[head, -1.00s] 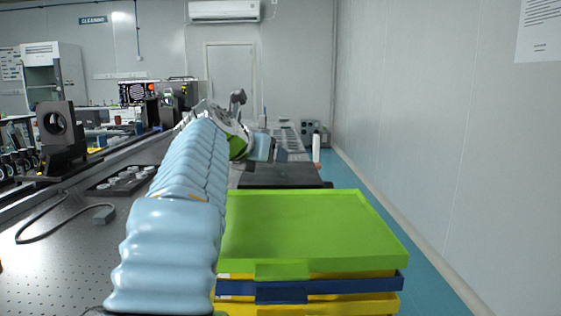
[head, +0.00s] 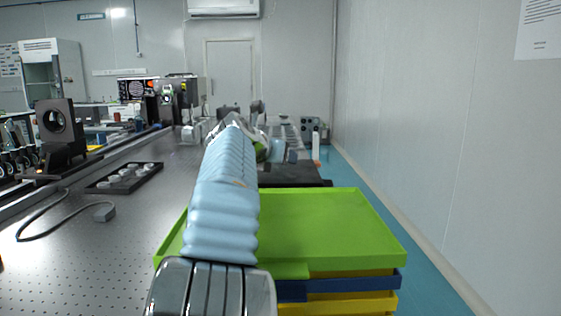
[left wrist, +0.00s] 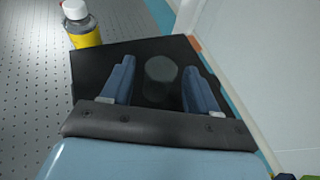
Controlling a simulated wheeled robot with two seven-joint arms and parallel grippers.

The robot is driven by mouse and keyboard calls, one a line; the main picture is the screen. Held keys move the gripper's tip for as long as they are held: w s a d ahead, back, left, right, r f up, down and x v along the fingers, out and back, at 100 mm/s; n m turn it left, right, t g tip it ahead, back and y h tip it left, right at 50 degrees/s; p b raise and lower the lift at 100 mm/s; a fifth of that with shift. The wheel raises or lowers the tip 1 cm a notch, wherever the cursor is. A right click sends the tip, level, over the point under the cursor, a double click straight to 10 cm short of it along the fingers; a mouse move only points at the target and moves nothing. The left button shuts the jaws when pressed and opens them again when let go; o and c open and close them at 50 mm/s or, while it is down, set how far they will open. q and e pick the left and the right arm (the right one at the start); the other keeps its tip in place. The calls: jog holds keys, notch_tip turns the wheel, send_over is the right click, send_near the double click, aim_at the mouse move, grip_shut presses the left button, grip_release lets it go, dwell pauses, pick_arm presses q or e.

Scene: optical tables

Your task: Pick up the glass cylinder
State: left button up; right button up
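The glass cylinder (left wrist: 160,72) looks dark, grey-green and see-through in the left wrist view. It stands on a black surface (left wrist: 88,62). The two blue fingers of my left gripper (left wrist: 159,66) are apart, one on each side of it, with gaps visible between fingers and cylinder. In the head view my left arm reaches forward, and the left gripper (head: 291,157) is near the black surface (head: 285,175) beyond the green tray. I cannot make out the cylinder there. My right gripper is not in view.
A bottle with a white cap and yellow label (left wrist: 84,26) stands left of the black surface. Stacked trays, green on top (head: 335,228), lie nearer me. A black holder with small white pieces (head: 123,178) is on the table's left. The wall (head: 440,140) runs along the right.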

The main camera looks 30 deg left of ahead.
pick_arm(q)
jog(key=c, duration=1)
jog(key=shift+r, duration=0.1)
